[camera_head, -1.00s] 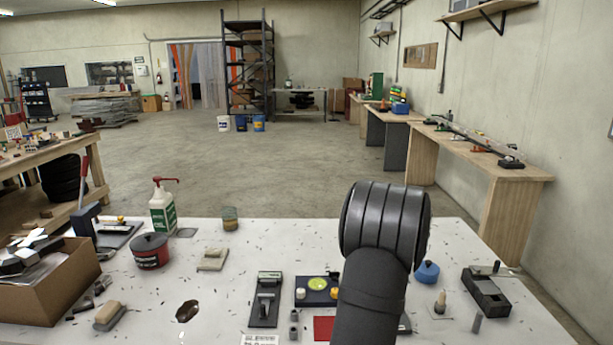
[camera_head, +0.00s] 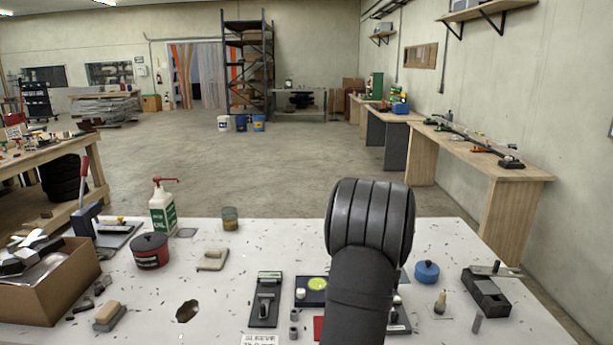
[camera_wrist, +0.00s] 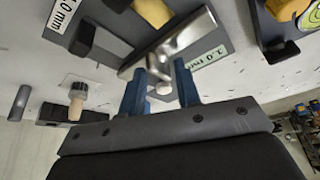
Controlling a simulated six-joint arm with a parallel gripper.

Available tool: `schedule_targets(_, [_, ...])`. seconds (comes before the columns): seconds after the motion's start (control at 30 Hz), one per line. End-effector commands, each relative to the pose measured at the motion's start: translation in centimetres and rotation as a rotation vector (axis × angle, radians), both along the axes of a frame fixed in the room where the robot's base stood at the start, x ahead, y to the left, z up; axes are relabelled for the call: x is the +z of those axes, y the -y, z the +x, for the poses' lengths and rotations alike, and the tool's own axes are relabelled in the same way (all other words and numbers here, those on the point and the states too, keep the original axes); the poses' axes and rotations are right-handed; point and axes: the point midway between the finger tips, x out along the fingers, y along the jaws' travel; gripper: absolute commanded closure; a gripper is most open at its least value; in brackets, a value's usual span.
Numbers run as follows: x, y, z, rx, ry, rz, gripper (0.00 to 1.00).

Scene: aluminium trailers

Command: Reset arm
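My gripper (camera_wrist: 160,85) shows in the wrist view, with two blue fingers standing apart. A small whitish round-ended piece (camera_wrist: 163,88) shows in the gap between them; I cannot tell how far beyond the fingertips it is, and no grip on it is visible. In the head view my dark arm rises over the front of the white table (camera_head: 240,290), and the gripper itself is hidden.
A blue lidded pot (camera_head: 427,271) and a black open box (camera_head: 486,291) stand right of my arm. A black block holder (camera_head: 264,300) and navy tray (camera_head: 310,284) lie left. A cardboard box (camera_head: 60,292), red tin (camera_head: 150,252) and green-labelled bottle (camera_head: 162,212) are further left.

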Motion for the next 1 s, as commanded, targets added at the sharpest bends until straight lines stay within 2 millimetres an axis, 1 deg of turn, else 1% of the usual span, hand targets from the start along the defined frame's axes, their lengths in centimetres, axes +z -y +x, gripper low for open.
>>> schedule_targets(0.57, [-0.03, -0.23, 0.15, -0.295, -0.001, -0.001, 0.7])
schedule_targets(1.0, [0.01, -0.32, 0.32, -0.567, 0.001, 0.0, 0.7])
